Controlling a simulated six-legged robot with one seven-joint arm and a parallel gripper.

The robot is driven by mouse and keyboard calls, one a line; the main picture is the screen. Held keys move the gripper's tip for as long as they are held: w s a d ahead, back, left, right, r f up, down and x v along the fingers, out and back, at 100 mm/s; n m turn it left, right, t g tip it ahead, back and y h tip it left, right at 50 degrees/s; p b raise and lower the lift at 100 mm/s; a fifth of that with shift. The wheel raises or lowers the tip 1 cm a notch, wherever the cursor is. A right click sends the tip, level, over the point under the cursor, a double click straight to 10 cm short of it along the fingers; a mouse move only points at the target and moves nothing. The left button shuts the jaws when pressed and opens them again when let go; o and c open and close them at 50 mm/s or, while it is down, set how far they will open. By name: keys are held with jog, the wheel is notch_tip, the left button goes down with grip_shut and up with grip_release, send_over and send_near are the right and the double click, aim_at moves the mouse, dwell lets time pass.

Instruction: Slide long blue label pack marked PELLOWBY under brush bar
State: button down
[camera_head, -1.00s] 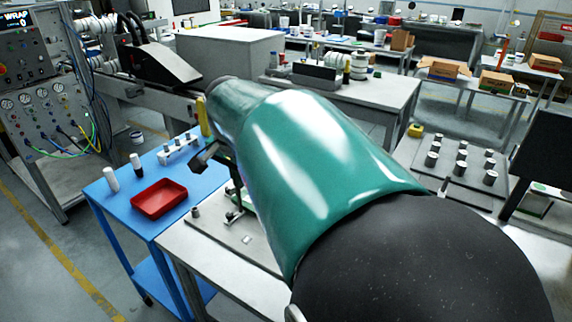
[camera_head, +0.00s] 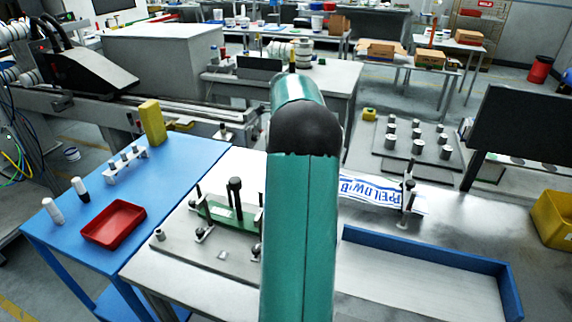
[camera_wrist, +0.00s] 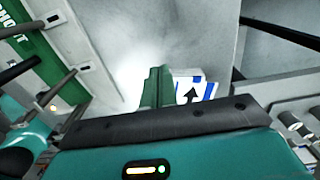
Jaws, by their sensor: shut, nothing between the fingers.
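The long blue-and-white label pack (camera_head: 372,190) lies on the pale table to the right of my arm in the head view. Its large blue letters are hard to read, and my arm covers its left end. A dark post on a white foot (camera_head: 408,197), perhaps part of the brush bar, stands at the pack's right end. In the wrist view my gripper (camera_wrist: 156,84) is shut and empty, its green fingers just left of a white-and-blue pack end (camera_wrist: 193,88) with a black arrow. I cannot tell whether they touch. The head view hides my gripper behind my arm.
A green label pack (camera_head: 228,215) sits among dark posts on a grey plate left of my arm. A blue-walled tray (camera_head: 430,247) lies in front of the blue pack. A blue table (camera_head: 90,250) with a red tray (camera_head: 113,223) stands at left.

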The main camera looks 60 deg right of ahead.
aim_at(350, 192)
notch_tip(350, 192, down, 10)
jog(key=shift+a+r, duration=0.1)
jog(key=shift+r, duration=0.1)
jog(key=s, duration=0.2)
jog(key=shift+s+d+r, duration=0.2)
jog(key=shift+s+d, duration=0.05)
jog(key=shift+s, duration=0.1)
jog(key=shift+s+d, duration=0.1)
jog(key=shift+s, duration=0.5)
jog(key=shift+s, duration=0.1)
jog(key=s+d, duration=0.1)
jog(key=s, duration=1)
jog(key=s+d, duration=0.1)
jog(key=s, duration=0.5)
jog(key=shift+d, duration=0.35)
jog(key=shift+w, duration=0.1)
